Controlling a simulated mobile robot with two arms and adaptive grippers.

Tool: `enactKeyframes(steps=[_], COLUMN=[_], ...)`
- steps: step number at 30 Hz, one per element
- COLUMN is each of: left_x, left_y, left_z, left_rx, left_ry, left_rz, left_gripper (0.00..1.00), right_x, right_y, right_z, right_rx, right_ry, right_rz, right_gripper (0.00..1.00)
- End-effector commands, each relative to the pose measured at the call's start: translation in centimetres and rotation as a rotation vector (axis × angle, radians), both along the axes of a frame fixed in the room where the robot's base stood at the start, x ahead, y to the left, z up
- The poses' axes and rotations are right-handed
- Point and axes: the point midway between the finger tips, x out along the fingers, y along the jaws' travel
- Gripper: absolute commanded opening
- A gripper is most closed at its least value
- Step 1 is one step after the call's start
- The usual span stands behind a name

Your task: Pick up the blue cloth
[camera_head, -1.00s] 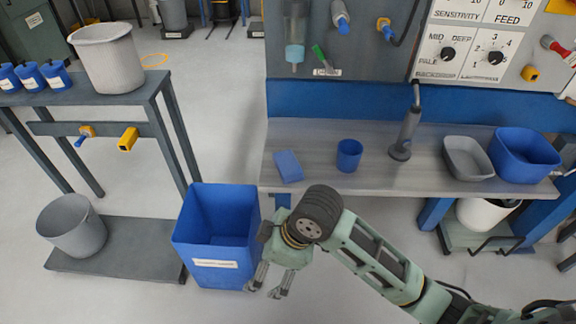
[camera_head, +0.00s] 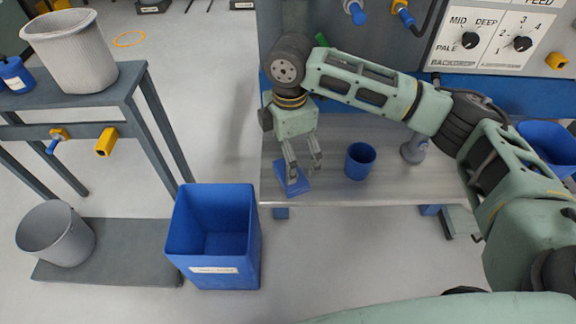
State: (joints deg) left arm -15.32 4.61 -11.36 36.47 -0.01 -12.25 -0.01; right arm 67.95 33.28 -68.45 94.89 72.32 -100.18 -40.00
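The blue cloth (camera_head: 300,183) is a small flat folded piece at the left front end of the grey bench top (camera_head: 400,187). My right gripper (camera_head: 304,176) points down at it from above, its two fingers apart. The left finger appears in front of the cloth and partly covers it; the right finger is by its right edge. I cannot tell whether the fingers touch it. My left gripper is not in view.
A blue cup (camera_head: 360,161) stands just right of the cloth. An open blue bin (camera_head: 213,262) stands on the floor at left, beside a grey rack (camera_head: 160,130).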

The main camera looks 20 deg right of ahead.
Motion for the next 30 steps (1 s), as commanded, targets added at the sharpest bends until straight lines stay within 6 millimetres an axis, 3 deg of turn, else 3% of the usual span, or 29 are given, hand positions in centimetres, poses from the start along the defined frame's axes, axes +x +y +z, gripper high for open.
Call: enactKeyframes(steps=[3, 8, 13, 18, 20, 23, 30], left_x=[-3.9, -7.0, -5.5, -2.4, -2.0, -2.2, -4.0], left_y=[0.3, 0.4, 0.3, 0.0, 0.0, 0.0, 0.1], left_z=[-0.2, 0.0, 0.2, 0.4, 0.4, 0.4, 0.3], left_rx=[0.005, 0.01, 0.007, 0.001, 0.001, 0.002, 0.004], left_ry=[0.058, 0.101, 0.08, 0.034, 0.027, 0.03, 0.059], left_rz=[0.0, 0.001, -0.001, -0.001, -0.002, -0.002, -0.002], left_gripper=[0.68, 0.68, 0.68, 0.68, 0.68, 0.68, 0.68], right_x=[-0.1, -0.2, -0.2, -0.1, -0.1, -0.1, -0.2], right_y=[-0.1, -0.4, -0.4, -0.4, -0.4, -0.4, -0.4], right_z=[-1.4, -3.6, -5.9, -6.5, -6.5, -6.5, -6.4], right_rx=[-0.001, -0.002, -0.001, 0.0, 0.0, 0.0, 0.0], right_ry=[0.002, 0.003, 0.001, -0.003, -0.003, -0.002, -0.002], right_rz=[-0.001, -0.004, -0.002, -0.001, -0.001, -0.001, -0.001], right_gripper=[1.0, 1.0, 1.0, 1.0, 1.0, 0.98, 0.77])
